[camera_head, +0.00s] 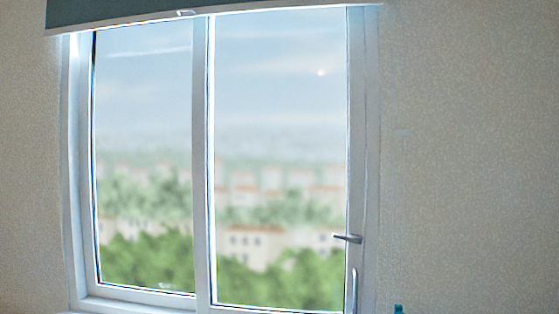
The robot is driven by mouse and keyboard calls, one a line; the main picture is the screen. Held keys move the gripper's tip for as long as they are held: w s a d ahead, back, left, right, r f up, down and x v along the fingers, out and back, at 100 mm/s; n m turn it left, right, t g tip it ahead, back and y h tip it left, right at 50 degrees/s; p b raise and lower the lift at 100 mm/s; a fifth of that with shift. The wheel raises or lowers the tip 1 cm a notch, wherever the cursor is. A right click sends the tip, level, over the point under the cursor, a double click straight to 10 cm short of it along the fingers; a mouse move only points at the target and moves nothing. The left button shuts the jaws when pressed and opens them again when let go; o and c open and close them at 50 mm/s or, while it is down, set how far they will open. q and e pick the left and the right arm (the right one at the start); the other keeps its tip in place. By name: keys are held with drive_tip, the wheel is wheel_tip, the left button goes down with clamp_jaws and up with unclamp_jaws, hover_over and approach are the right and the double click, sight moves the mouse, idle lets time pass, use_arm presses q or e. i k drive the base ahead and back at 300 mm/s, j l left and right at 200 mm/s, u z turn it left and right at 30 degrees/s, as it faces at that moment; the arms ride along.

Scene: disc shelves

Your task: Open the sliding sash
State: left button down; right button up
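A white-framed window shows in the head view with two glass panes side by side. The right sash (357,120) has a grey lever handle (347,238) on its right stile, pointing left, and a lighter vertical pull (354,288) below it. The left pane's frame (200,150) meets the right sash at the middle upright. I see no gap at the right edge of the right sash, so it looks closed. Neither of my grippers is in view.
A dark blind (120,12) with a pale lower bar hangs across the top of the window. Plain textured wall (460,150) lies to the right and left. A small teal object (398,309) shows at the bottom edge, mostly cut off.

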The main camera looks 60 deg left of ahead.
sight(355, 26)
drive_tip(key=u, duration=1.8)
